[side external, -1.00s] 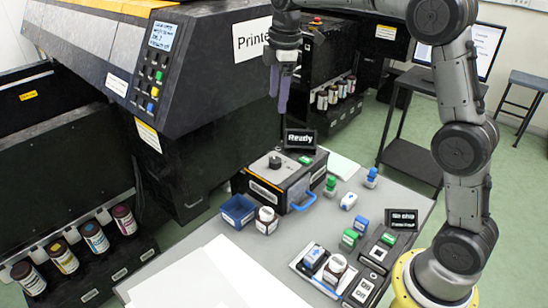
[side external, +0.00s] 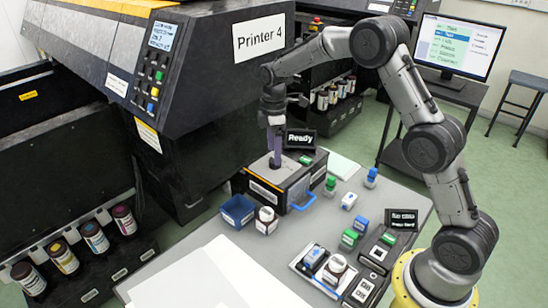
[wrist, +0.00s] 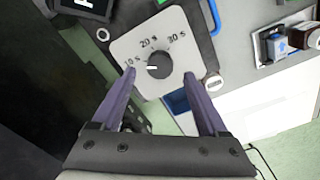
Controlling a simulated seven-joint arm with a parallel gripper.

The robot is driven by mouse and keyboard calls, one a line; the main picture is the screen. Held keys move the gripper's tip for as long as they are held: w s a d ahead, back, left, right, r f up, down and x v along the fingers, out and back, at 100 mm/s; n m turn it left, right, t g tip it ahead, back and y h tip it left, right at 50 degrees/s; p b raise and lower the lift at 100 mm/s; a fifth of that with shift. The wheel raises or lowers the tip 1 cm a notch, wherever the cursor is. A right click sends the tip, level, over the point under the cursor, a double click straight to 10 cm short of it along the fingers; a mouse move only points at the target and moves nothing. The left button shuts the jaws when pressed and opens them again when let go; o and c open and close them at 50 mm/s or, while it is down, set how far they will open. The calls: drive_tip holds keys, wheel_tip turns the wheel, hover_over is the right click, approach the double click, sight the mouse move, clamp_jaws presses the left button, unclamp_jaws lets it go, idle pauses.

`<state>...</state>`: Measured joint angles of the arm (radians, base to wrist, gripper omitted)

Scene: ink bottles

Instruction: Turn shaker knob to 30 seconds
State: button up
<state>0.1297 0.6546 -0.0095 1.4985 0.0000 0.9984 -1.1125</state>
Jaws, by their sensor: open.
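The shaker (side external: 275,192) is a dark box with a light top plate, standing on the grey table. Its round dark knob (wrist: 159,66) sits on a white dial plate (wrist: 178,45) marked 10 s, 20 s and 30 s. The knob's white mark points left, toward the 10 s label. My gripper (wrist: 160,74) is open, pointing down over the dial, with one purple finger on each side of the knob and a gap to it. In the side view my gripper (side external: 274,150) is right above the shaker and hides most of the knob.
A black "Ready" display (side external: 300,139) stands behind the shaker. A blue bin (side external: 238,211) and a white-capped bottle (side external: 266,219) are in front of it. Green- and blue-topped items stand to the right. A tray (side external: 318,272) holds more bottles. White sheets (side external: 195,280) cover the front left.

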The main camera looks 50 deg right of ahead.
drive_tip(key=shift+f, duration=1.6)
clamp_jaws()
